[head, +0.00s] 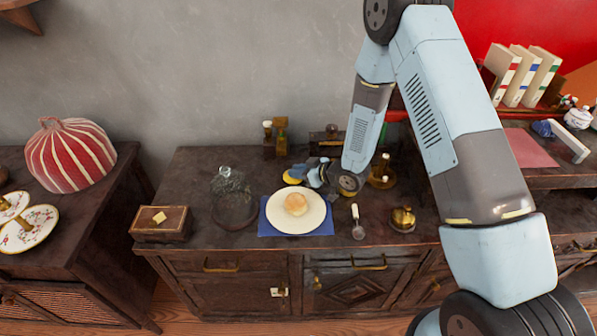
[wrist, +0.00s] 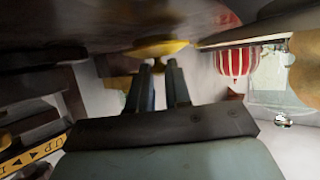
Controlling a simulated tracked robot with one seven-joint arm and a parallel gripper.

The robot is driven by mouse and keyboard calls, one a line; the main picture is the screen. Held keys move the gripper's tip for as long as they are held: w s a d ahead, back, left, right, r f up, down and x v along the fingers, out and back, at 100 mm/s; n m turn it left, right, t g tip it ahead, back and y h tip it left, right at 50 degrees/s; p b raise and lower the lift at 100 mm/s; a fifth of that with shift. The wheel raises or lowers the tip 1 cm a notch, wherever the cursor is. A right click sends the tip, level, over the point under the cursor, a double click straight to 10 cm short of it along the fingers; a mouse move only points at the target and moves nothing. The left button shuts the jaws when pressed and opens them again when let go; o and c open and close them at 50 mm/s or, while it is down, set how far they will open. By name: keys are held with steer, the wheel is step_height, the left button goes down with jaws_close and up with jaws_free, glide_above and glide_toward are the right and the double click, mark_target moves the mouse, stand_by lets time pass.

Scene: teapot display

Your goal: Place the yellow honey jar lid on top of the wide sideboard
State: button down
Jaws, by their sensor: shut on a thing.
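The yellow honey jar lid (head: 291,179) is at the tips of my gripper (head: 306,173), behind the white plate in the head view. In the wrist view the yellow lid (wrist: 157,49) sits at the ends of the two fingers (wrist: 158,72), which are shut on it. It is close to a dark surface there; I cannot tell whether it touches. The wide sideboard (head: 190,174) is dark wood and stands against the grey wall. My gripper is low over its back middle part.
A white plate (head: 274,216) with a bun lies on a blue mat (head: 266,230). A glass dome (head: 233,205) stands left, a wooden box (head: 160,224) farther left. Small bottles (head: 281,139) stand behind, a brass pot (head: 403,219) right. Some bare top shows at the back left.

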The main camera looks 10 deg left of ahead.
steer(key=c, duration=1.1)
jaws_free()
steer(key=shift+s+d+f, duration=0.15)
steer(key=shift+s+f, duration=0.1)
steer(key=shift+f, duration=0.4)
steer(key=shift+o, duration=0.2)
steer(key=shift+w+r, duration=0.15)
steer(key=shift+r, duration=0.35)
steer(key=v, duration=1.2)
steer(key=shift+w+r, duration=0.15)
